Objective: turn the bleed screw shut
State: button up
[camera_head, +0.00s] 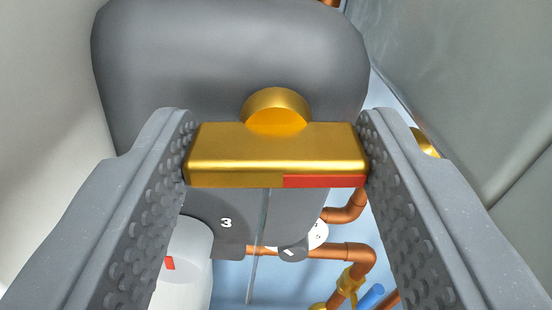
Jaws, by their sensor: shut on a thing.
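The bleed screw (275,150) is a brass bar-shaped head with a rounded brass hub (276,108) behind it. A red mark (325,182) covers the right half of its lower front edge. The bar lies level across the picture. My gripper (276,155) is shut on the bar, with one ribbed grey finger pressed to each end. The bar hides most of the screw's seat.
A dark grey rounded body (230,50) stands behind the screw, with a "3" lower down. Copper pipes (340,250) with brass fittings run at lower right. A white cylinder (185,255) with a red mark is at lower left. Grey walls (470,80) close in at both sides.

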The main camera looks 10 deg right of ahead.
jog(key=n, duration=0.4)
jog(key=shift+p, duration=0.4)
jog(key=n, duration=0.4)
jog(key=shift+p, duration=0.3)
jog(key=n, duration=0.4)
jog(key=shift+a+f+n, duration=0.1)
jog(key=shift+f+n, duration=0.05)
jog(key=shift+n, duration=0.15)
jog(key=shift+o, duration=0.2)
jog(key=shift+a+f+n+p, duration=0.15)
jog(key=shift+n+p, duration=0.25)
jog(key=shift+n, duration=1.5)
jog(key=shift+f, duration=0.15)
jog(key=o, duration=1)
jog(key=shift+c, duration=0.2)
jog(key=shift+r, duration=0.2)
jog(key=s+b, duration=0.2)
jog(key=s, duration=1.1)
jog(key=shift+s, duration=0.4)
